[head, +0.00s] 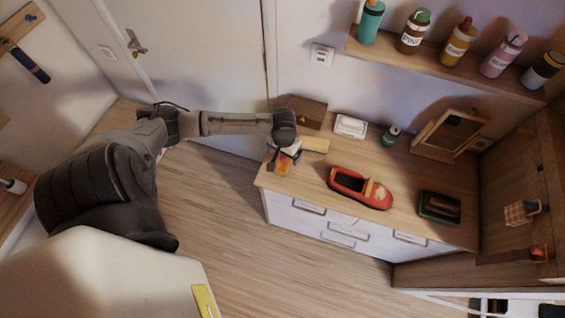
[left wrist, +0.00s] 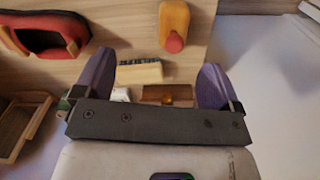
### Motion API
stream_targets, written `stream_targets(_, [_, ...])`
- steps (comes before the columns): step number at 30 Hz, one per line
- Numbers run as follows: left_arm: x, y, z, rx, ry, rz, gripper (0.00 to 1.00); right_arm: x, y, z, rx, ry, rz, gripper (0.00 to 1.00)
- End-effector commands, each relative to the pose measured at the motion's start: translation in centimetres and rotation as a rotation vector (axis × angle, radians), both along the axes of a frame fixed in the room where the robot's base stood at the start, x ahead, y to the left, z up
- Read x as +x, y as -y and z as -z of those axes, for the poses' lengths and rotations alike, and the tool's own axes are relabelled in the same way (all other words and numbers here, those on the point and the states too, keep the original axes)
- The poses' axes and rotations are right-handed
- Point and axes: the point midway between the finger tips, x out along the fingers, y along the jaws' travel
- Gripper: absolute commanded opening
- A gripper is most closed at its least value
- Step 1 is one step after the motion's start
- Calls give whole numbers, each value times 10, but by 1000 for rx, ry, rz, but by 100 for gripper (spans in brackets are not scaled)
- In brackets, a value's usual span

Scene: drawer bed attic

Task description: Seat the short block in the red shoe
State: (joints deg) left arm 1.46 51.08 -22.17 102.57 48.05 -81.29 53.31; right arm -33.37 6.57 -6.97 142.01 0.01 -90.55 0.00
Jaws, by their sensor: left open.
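The red shoe (head: 347,186) lies on the dresser top with its dark opening facing up; in the left wrist view it is at the upper left (left wrist: 20,38). A short orange block (head: 283,167) with a red knob lies left of the shoe, near the dresser's left edge. It also shows at the top of the left wrist view (left wrist: 174,18). My left gripper (head: 285,156) is close to the orange block and partly covers it in the head view. In the left wrist view its purple fingers (left wrist: 157,75) are spread with nothing held. My right gripper is not in view.
A pale wooden brush (head: 314,145) lies just behind the gripper, with a brown box (head: 304,111) behind it. A white container (head: 350,126), a green tin (head: 391,135), a wooden frame (head: 447,135) and a green tray (head: 426,214) stand around the shoe. Bottles line the shelf (head: 430,66) above.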

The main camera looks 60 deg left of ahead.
Motion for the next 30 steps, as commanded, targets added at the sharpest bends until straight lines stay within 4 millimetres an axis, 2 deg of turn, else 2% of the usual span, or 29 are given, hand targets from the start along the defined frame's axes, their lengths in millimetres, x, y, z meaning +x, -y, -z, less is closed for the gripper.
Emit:
stream_targets(1, [6,-16,0,12,-6,-49,89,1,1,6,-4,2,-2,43])
stream_targets(3, [11,-31,-3,16,-12,-107,89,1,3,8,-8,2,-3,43])
stream_targets(7, [15,-44,3,18,-21,-166,89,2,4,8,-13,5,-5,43])
stream_targets(18, [16,-46,62,18,-21,-176,89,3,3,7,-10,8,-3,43])
stream_targets(30, [16,-45,88,19,-21,-174,89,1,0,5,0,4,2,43])
